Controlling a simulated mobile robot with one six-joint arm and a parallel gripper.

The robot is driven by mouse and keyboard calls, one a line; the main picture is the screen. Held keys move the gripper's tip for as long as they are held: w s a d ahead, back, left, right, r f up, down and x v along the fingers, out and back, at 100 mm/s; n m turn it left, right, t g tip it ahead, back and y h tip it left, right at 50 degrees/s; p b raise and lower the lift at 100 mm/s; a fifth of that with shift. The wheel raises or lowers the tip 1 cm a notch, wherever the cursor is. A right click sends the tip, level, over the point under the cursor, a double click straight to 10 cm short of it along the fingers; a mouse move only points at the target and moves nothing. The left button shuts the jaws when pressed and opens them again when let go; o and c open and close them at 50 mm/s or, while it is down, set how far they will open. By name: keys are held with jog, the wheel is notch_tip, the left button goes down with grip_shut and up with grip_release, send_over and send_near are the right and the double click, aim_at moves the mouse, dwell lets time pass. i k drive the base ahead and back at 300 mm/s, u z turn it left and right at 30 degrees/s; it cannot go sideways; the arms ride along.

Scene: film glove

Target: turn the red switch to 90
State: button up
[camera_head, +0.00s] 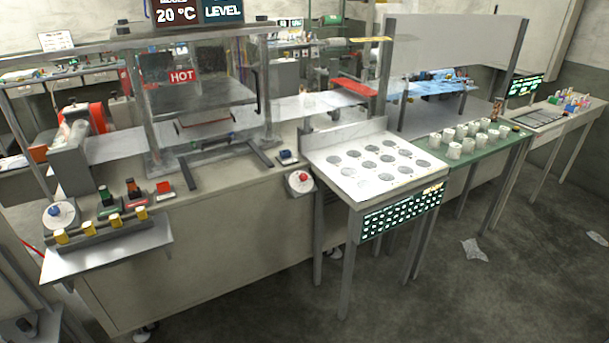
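A red switch (302,177) sits at the middle of a round white dial plate (293,187) on the front of the long beige bench, just left of the white table. It is small here, and I cannot read its angle or any marks on the plate. A similar round white dial with a blue knob (54,210) is at the far left of the bench. My gripper is not in view.
The white table (318,147) with round dark spots stands close right of the switch. A small box with a blue button (286,157) sits just above it. A grey shelf (80,264) with yellow-topped pieces juts out at left. The floor (250,310) before the bench is clear.

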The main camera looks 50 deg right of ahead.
aim_at(303, 176)
jog(key=z, duration=0.05)
jog(key=i, duration=0.9)
jog(key=u, duration=0.05)
